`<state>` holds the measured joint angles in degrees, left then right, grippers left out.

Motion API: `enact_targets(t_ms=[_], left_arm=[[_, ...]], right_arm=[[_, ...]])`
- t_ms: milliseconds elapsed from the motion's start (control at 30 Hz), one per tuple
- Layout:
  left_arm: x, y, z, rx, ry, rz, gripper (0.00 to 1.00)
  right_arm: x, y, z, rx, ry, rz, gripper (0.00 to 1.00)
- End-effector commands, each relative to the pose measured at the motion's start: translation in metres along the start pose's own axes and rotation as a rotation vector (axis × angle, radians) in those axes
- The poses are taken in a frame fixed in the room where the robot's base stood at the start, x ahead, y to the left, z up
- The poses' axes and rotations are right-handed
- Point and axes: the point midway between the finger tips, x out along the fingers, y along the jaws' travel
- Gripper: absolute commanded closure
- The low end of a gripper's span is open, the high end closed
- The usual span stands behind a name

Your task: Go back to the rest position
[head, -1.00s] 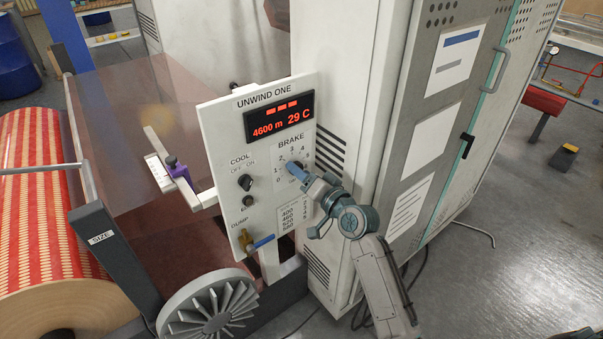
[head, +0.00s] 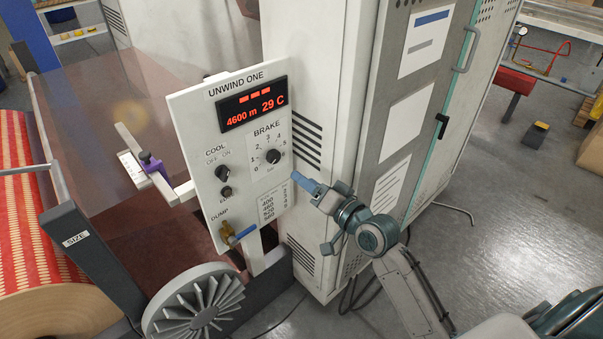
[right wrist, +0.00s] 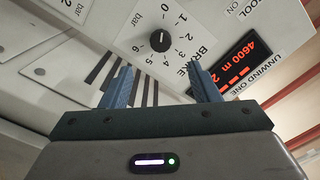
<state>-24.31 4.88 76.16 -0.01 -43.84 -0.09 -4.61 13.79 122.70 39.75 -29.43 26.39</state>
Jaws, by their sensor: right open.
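My right gripper (head: 303,182) is open and empty in the head view, in front of the lower right part of the white UNWIND ONE panel (head: 182,117). The black BRAKE knob (head: 273,157) is in full view up and left of the fingers, apart from them. In the right wrist view, the two blue fingers of the right gripper (right wrist: 161,66) stand spread, with nothing between them. The BRAKE knob (right wrist: 159,40) and its dial show beyond the fingertips. My left gripper is not in view.
The display (head: 252,103) reads 4600 m and 29 C. A grey cabinet (head: 345,130) stands behind my right arm. A striped roll (head: 25,225) is at left; open floor lies right.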

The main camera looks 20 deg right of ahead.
Motion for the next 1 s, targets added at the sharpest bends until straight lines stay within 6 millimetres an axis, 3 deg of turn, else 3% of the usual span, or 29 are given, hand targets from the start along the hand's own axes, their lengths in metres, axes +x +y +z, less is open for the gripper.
enact_targets(t_ms=[167,267,367,567,700,767,900,1000], left_arm=[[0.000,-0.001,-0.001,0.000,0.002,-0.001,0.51],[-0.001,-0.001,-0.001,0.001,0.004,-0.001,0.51],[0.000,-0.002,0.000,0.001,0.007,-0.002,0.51],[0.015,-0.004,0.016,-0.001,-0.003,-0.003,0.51],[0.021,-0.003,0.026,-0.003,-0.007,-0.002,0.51],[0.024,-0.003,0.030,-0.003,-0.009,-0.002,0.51],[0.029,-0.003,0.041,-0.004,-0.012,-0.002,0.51],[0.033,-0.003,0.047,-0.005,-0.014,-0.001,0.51]], right_arm=[[0.000,0.002,0.001,0.000,-0.001,0.003,0.44],[0.002,0.018,0.009,-0.008,-0.015,0.040,0.44],[0.003,0.060,0.033,-0.035,-0.052,0.130,0.44],[-0.021,0.182,0.115,-0.134,-0.204,0.386,0.44],[-0.062,0.257,0.182,-0.211,-0.346,0.543,0.44],[-0.085,0.285,0.211,-0.244,-0.414,0.602,0.44],[-0.150,0.339,0.278,-0.317,-0.589,0.719,0.44],[-0.204,0.368,0.325,-0.367,-0.725,0.786,0.44]])
